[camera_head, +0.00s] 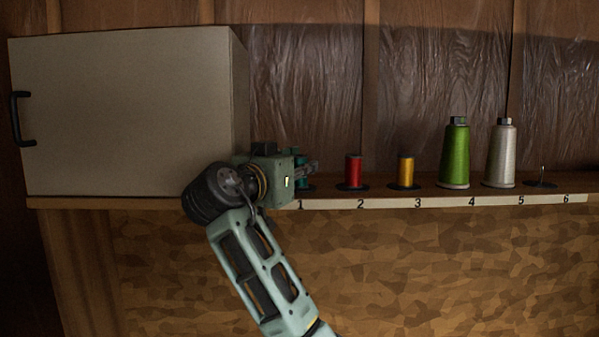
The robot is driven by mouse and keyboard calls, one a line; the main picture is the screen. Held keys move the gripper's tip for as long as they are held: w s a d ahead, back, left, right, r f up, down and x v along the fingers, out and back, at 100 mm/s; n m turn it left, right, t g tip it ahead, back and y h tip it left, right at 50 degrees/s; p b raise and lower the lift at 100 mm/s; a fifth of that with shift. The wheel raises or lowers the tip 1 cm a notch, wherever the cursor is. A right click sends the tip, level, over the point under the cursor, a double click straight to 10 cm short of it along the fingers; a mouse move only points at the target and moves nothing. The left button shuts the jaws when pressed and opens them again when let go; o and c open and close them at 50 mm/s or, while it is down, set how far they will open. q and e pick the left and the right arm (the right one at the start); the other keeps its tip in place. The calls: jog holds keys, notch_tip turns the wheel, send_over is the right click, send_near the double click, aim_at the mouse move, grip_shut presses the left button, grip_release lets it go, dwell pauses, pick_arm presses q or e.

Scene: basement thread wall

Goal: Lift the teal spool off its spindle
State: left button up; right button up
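The teal spool (303,183) stands at position 1 on the shelf, mostly hidden behind my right gripper. Only slivers of its teal side show, and its spindle is hidden. My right gripper (312,167) is at the spool, its dark fingers pointing right across the spool's upper part. I cannot tell whether the fingers touch the spool or are closed on it. My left gripper is not in view.
A large beige cabinet (120,115) with a black handle stands close on the left. Along the numbered shelf edge (440,201) stand a red spool (353,170), a yellow spool (406,170), a green cone (455,157) and a white cone (500,157). Spindle 6 (541,176) is bare.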

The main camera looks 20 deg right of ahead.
aim_at(304, 156)
jog(key=shift+c, duration=1.4)
jog(key=shift+r+b, duration=0.65)
jog(key=shift+r, duration=0.1)
jog(key=r, duration=0.1)
jog(key=r+b, duration=0.1)
jog(key=s+b, duration=0.1)
jog(key=shift+d+r, duration=0.3)
jog(key=shift+r, duration=0.1)
jog(key=s+d+r+b, duration=0.5)
jog(key=s+d+r, duration=0.1)
jog(key=s+d, duration=0.1)
jog(key=shift+s+r, duration=0.35)
jog(key=shift+s, duration=0.1)
jog(key=shift+r, duration=0.1)
